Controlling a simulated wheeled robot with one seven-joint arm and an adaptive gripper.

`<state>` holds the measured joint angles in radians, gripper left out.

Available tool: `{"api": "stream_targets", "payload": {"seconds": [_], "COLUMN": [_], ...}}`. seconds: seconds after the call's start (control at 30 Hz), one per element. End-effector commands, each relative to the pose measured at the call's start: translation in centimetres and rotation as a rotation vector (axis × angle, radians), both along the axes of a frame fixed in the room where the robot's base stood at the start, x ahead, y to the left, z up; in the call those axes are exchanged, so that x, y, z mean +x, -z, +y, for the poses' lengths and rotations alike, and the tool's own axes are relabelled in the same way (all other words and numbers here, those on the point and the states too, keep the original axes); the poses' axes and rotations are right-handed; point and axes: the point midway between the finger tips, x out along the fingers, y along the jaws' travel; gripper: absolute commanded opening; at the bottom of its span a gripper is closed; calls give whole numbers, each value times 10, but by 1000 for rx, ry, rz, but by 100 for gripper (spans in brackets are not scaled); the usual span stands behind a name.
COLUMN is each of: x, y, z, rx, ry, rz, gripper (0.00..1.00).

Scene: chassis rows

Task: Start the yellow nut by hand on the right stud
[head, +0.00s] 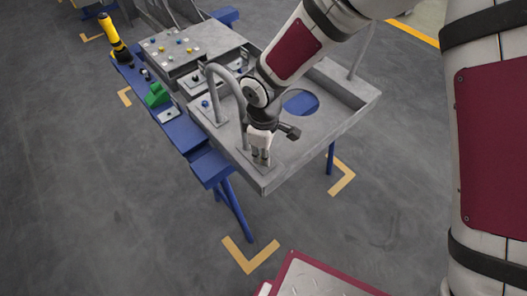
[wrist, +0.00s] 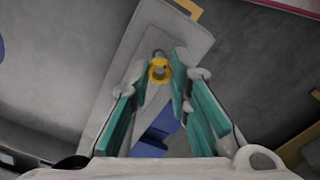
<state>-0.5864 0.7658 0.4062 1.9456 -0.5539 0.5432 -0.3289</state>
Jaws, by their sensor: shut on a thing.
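In the head view my gripper (head: 261,158) points down at the near corner of the grey chassis (head: 345,110). In the wrist view the fingertips of my gripper (wrist: 158,76) with teal pads are closed on the yellow nut (wrist: 159,71), held at their tips. A short grey stud-like tip (wrist: 158,54) shows right at the nut, over a grey plate of the chassis (wrist: 178,35). I cannot tell whether the nut is around the stud or only above it. The nut and this stud are hidden in the head view.
A bent grey tube handle (head: 225,77) stands on the chassis close to my gripper. The floor is clear.

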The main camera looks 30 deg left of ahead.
Motion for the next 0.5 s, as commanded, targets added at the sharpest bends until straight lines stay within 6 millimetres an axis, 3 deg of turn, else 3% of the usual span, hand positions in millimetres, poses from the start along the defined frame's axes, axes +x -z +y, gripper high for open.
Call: {"api": "stream_targets", "payload": {"seconds": [0.5], "x": [0], "y": [9], "z": [0], "rx": [0], "ry": [0], "rz": [0], "gripper": [0]}}
